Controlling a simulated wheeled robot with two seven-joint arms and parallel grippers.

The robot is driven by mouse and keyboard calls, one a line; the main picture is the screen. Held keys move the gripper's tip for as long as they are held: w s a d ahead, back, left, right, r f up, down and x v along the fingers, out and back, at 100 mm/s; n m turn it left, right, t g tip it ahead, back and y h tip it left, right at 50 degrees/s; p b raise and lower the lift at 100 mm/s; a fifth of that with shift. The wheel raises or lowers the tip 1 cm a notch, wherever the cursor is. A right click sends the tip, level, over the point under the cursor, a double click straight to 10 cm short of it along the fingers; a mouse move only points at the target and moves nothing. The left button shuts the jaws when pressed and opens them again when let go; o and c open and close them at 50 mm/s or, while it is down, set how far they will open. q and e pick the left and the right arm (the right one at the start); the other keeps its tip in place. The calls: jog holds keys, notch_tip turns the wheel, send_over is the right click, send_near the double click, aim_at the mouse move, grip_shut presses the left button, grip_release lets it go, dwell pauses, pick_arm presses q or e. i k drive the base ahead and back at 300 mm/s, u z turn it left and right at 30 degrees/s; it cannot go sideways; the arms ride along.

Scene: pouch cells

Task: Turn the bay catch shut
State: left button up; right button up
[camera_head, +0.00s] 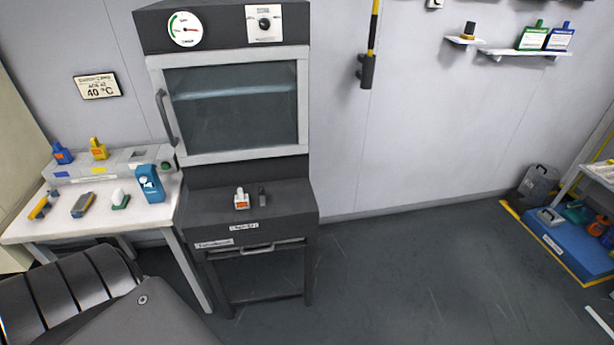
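I cannot make out with certainty which part is the bay catch. A dark cabinet (190,190) with a framed glass door (230,105) stands left of centre. The door looks shut, and its curved handle (166,117) is on the left side. A small dark upright piece (262,196) stands on the cabinet's ledge beside a white object with an orange label (241,199). Under the ledge is an open bay (258,252) with a bar across its top. Neither of my grippers is in view. Dark grey parts that seem to be mine fill the lower left corner.
A white table (48,230) with tools and bottles stands left of the cabinet. A striped pole (370,50) hangs on the wall. Small shelves (520,53) hold bottles at upper right. A blue platform (570,245) lies at far right. The middle floor is clear.

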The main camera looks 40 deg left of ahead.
aim_at(261, 191)
jog(key=z, duration=0.05)
jog(key=i, duration=0.8)
jog(key=u, duration=0.75)
jog(key=i, duration=0.35)
jog(key=u, duration=0.25)
